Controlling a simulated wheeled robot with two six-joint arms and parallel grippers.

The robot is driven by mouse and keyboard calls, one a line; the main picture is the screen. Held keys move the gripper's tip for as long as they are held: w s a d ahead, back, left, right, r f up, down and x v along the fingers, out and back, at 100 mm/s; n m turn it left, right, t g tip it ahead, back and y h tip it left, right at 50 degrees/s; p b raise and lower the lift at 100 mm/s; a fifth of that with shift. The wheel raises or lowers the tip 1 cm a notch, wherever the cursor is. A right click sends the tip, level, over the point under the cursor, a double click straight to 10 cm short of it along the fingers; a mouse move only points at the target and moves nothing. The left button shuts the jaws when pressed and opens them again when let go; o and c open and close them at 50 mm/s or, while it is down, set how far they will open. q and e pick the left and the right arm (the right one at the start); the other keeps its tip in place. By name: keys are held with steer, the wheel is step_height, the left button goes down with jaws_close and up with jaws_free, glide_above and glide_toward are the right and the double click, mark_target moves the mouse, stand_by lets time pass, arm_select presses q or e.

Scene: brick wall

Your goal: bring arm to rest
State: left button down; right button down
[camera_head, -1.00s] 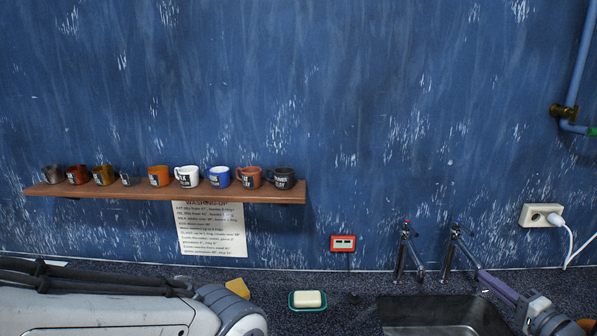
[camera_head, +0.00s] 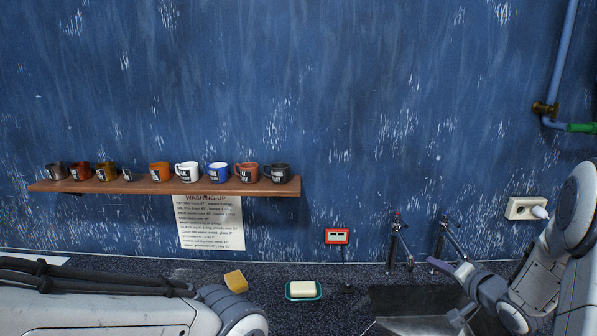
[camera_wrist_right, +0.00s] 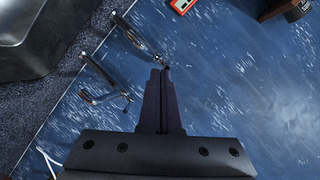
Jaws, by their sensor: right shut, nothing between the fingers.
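My right gripper (camera_head: 434,263) is in the lower right of the head view, in front of the taps and above the sink. Its dark fingers are shut and empty. In the right wrist view the closed fingers (camera_wrist_right: 158,85) point up the picture, with the two taps to their left and the blue wall behind. My right arm (camera_head: 540,270) bends up at the right edge. My left arm (camera_head: 100,308) lies across the lower left of the head view; its gripper is out of view.
A metal sink (camera_head: 425,300) with two taps (camera_head: 397,238) is at the lower right. A soap dish (camera_head: 303,297) and yellow sponge (camera_head: 236,281) lie on the counter. A shelf (camera_head: 165,188) holds several mugs. A socket (camera_head: 520,208) is near my right arm.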

steer(key=s+a+n+g+h, duration=0.1)
steer(key=s+a+n+g, duration=0.25)
steer(key=a, duration=0.55)
steer(key=s+a+n+g+h, duration=0.15)
steer(key=s+a+n, duration=0.25)
steer(key=a, duration=0.6)
steer(key=s+a+n+g, duration=0.2)
steer(key=s+a+g, duration=0.1)
steer(key=s, duration=0.6)
steer(key=s+a+n+g, duration=0.3)
steer(key=s, duration=0.6)
steer(key=s+a+n+g, duration=0.3)
steer(key=s, duration=0.6)
steer(key=shift+s+a+y, duration=0.15)
steer(key=shift+a+y, duration=0.2)
steer(key=shift+a, duration=0.05)
